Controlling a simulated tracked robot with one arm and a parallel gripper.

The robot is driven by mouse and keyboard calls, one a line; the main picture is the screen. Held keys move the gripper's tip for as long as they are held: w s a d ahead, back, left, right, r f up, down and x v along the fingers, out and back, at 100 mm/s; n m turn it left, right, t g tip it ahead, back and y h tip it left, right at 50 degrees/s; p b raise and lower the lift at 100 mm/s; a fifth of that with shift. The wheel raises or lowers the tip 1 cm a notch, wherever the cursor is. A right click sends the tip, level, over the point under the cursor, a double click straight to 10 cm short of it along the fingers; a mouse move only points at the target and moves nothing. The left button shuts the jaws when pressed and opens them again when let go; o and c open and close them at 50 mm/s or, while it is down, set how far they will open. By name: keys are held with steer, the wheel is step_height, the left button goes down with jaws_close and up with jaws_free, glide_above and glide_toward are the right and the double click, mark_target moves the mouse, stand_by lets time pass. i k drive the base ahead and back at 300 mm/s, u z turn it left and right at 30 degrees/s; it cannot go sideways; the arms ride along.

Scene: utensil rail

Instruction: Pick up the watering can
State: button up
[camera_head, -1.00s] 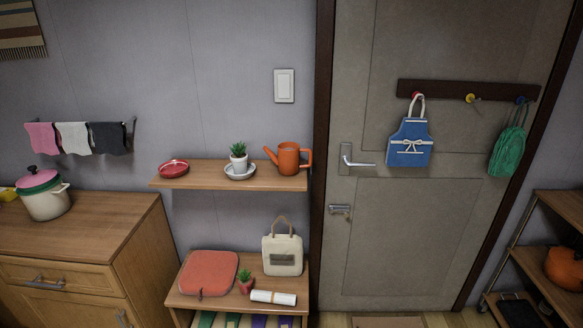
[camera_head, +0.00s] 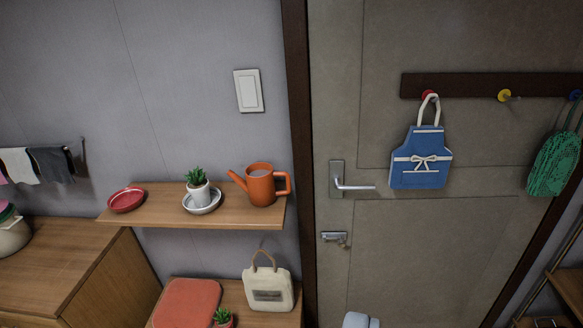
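An orange watering can (camera_head: 261,187) stands upright at the right end of the upper wooden wall shelf (camera_head: 165,214). Its spout points left and its handle is on the right, towards the door frame. A small pale rounded object (camera_head: 359,320) shows at the bottom edge, right of the can and well below it. It may be part of my gripper, but too little shows to be sure. No fingers are visible, and nothing touches the can.
A potted plant on a white saucer (camera_head: 202,203) and a red dish (camera_head: 127,200) share the shelf, left of the can. A cream bag (camera_head: 267,288) stands on the lower shelf. A door handle (camera_head: 352,184) juts out to the right. A blue apron (camera_head: 420,160) hangs on the door rail.

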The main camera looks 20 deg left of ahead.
mark_target(260, 184)
steer(key=u, duration=0.15)
steer(key=i, duration=1.2)
steer(key=u, duration=1.05)
steer(key=i, duration=0.45)
steer(key=u, duration=0.3)
